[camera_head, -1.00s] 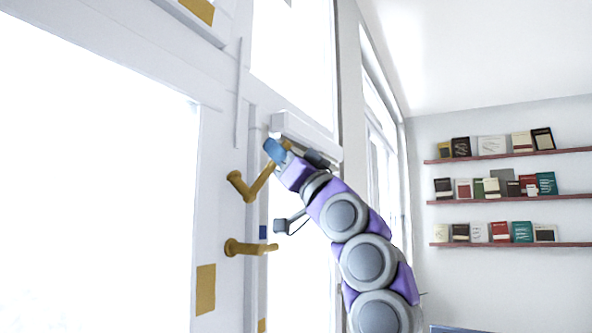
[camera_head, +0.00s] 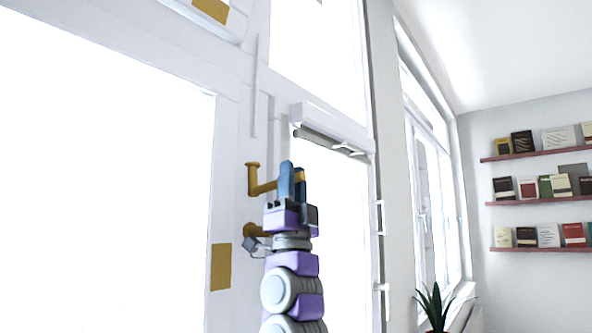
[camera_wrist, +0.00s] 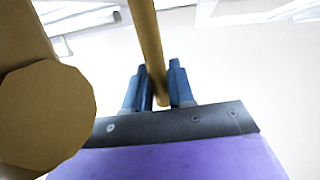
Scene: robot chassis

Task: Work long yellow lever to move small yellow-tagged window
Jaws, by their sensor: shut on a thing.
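The upper yellow lever (camera_head: 264,187) sticks out from the white frame, its arm pointing right and slightly up. My gripper (camera_head: 292,178) is shut on the arm of this lever near its free end. In the wrist view the lever (camera_wrist: 146,35) passes between the two blue fingers of my gripper (camera_wrist: 158,85). A second, lower yellow lever (camera_head: 253,230) is partly hidden behind my wrist. One yellow tag (camera_head: 212,10) is on a window frame at the top edge, only partly in view. Another yellow tag (camera_head: 221,267) is on the lower white frame.
A thin vertical rod (camera_head: 254,90) stands above the levers. A plant (camera_head: 436,305) and shelves with books (camera_head: 540,200) are farther right.

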